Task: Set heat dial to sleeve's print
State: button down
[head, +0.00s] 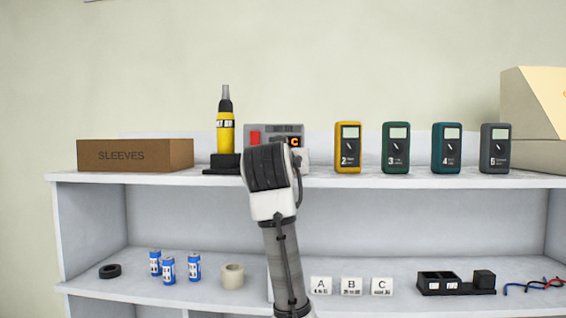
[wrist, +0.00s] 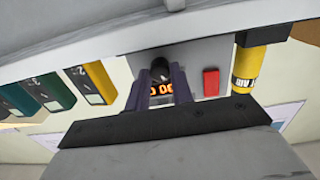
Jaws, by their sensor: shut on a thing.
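A grey heat station with a red switch (head: 254,138) and an orange-lit display (head: 294,141) stands on the upper shelf, mostly hidden behind my arm. In the wrist view, which is turned over, the station's black dial (wrist: 160,68) sits between the fingertips of my gripper (wrist: 161,76). My gripper is shut on the dial. Orange digits (wrist: 161,89) show between the fingers, partly covered; zeros can be made out. The red switch (wrist: 210,82) is beside the fingers. A brown box marked SLEEVES (head: 135,155) stands at the left; no sleeve or its print is readable.
A yellow-and-black heat tool (head: 224,134) stands close left of the station. Several meters, starting with a yellow one (head: 348,147), stand to its right. The lower shelf holds blue cans (head: 168,270), a cream roll (head: 232,276), lettered cards (head: 351,286) and a black holder (head: 440,283).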

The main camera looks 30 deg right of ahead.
jog(key=m, duration=0.4)
jog(key=shift+a+m, duration=0.1)
jog(key=shift+m, duration=0.2)
jog(key=shift+m+p, duration=0.6)
jog(key=shift+m, duration=2)
jog(key=c, duration=1.5)
grip_release()
jog(key=shift+s, duration=0.1)
jog(key=b+v, duration=0.5)
jog(key=v, duration=0.8)
jog(key=shift+s, duration=0.4)
